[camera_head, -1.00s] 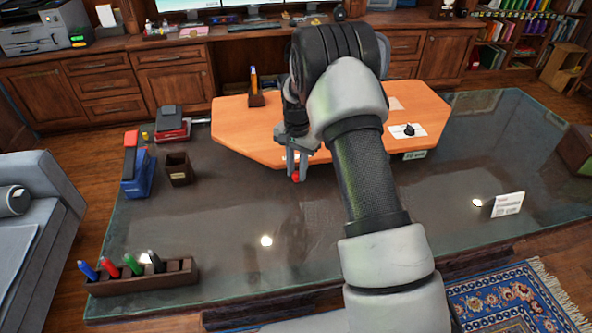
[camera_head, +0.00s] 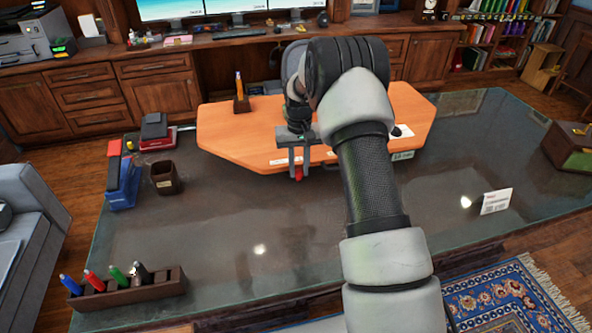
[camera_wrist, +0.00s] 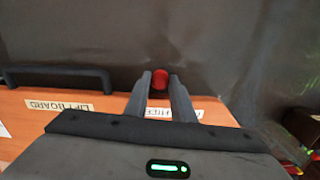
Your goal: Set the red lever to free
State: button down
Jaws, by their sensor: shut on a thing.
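The red lever (camera_head: 298,177) shows as a small red tip at the front edge of the orange wooden board (camera_head: 232,135). In the wrist view the red tip (camera_wrist: 160,78) sits between the ends of my two fingers. My gripper (camera_head: 298,170) is shut on it, reaching down at the board's front edge. A white label (camera_wrist: 158,113) lies between the fingers, partly hidden, and I cannot read it fully. Another label to its right (camera_wrist: 197,115) is mostly covered by a finger. The lever's base is hidden.
A black handle (camera_wrist: 60,75) and a "LIFT BOARD" label (camera_wrist: 60,105) are on the board's edge. The board lies on a dark glass-topped table (camera_head: 300,230). A pen rack (camera_head: 130,290), a brown cup (camera_head: 167,178) and a white card (camera_head: 496,201) stand apart on it.

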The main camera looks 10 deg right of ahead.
jog(key=shift+w+d+n, duration=0.15)
jog(key=shift+d+n, duration=0.05)
jog(key=shift+n, duration=0.1)
jog(key=c, duration=1.5)
grip_release()
notch_tip(320, 180, up, 18)
jog(key=shift+f+p, duration=0.25)
jog(key=shift+p, duration=0.3)
jog(key=shift+r, duration=0.1)
